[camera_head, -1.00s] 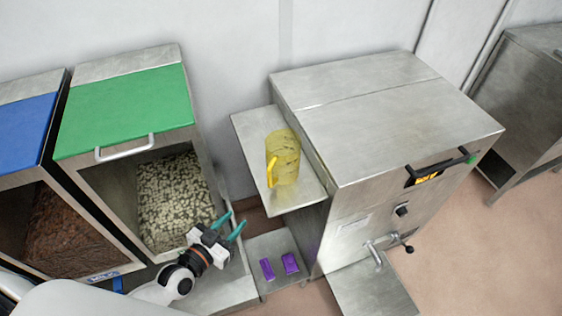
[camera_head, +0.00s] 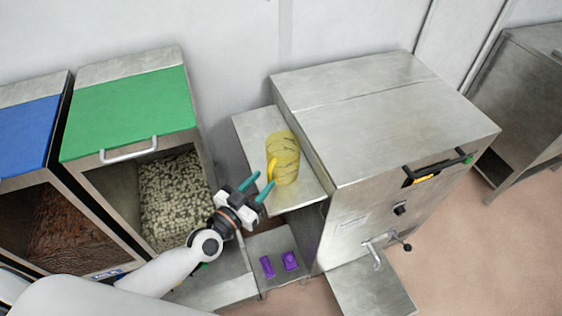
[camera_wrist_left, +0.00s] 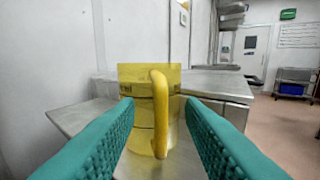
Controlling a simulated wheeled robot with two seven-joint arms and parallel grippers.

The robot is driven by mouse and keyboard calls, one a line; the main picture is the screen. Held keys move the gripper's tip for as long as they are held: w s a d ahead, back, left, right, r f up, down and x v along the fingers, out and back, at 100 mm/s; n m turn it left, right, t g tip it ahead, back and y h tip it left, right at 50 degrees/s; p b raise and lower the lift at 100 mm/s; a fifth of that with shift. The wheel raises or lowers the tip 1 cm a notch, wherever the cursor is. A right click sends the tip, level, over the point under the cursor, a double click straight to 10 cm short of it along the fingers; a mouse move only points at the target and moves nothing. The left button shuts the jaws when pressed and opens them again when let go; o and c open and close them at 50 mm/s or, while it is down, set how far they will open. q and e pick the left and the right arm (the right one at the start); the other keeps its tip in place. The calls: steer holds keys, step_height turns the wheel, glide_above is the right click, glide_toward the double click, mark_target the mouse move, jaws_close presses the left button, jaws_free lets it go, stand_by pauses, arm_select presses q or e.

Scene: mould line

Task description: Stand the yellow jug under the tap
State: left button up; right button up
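The yellow jug (camera_head: 286,160) is see-through and stands upright on a steel side shelf (camera_head: 252,126) left of the steel machine. Its solid yellow handle (camera_wrist_left: 160,112) faces my left gripper in the left wrist view. My left gripper (camera_head: 260,184) is open, its teal fingers pointing at the jug from the front left. In the wrist view the handle shows between the fingers, farther off, and the fingers look clear of it. The tap (camera_head: 373,254) sticks out of the machine's front, above a steel platform (camera_head: 375,290). My right gripper is not in view.
The steel machine (camera_head: 385,120) stands right of the shelf. Purple blocks (camera_head: 267,266) lie on a lower shelf (camera_head: 270,243). Bins with a green lid (camera_head: 130,110) and a blue lid (camera_head: 20,130) stand at left. The platform under the tap looks clear.

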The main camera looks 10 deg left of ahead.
mark_target(268, 176)
arm_select(q)
steer(key=x, duration=0.4)
jaws_close()
